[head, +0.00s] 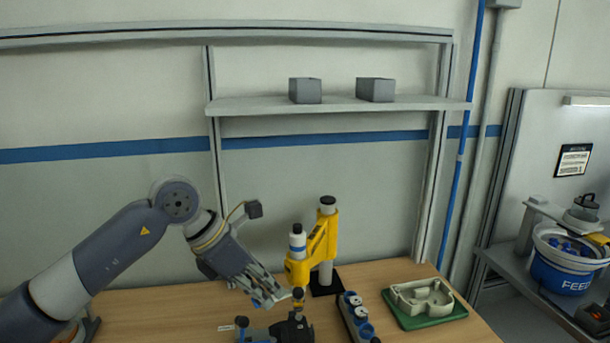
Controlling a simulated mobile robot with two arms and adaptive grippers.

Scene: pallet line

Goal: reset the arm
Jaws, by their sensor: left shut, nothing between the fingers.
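My left arm comes in from the left over the wooden table (180,302). Its gripper (270,298) points down and to the right, shut and empty. The fingertips are just left of a yellow press-like tool (322,240) on a black base, and above a dark fixture (290,330) at the table's front. Whether the fingertips touch the fixture cannot be told. My right gripper is not in view.
A blue holder (357,318) with round parts and a green tray (427,317) with a pale casting (421,297) are on the right. A shelf (340,104) holds two grey boxes (305,91). A blue feeder bowl (562,275) stands at far right.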

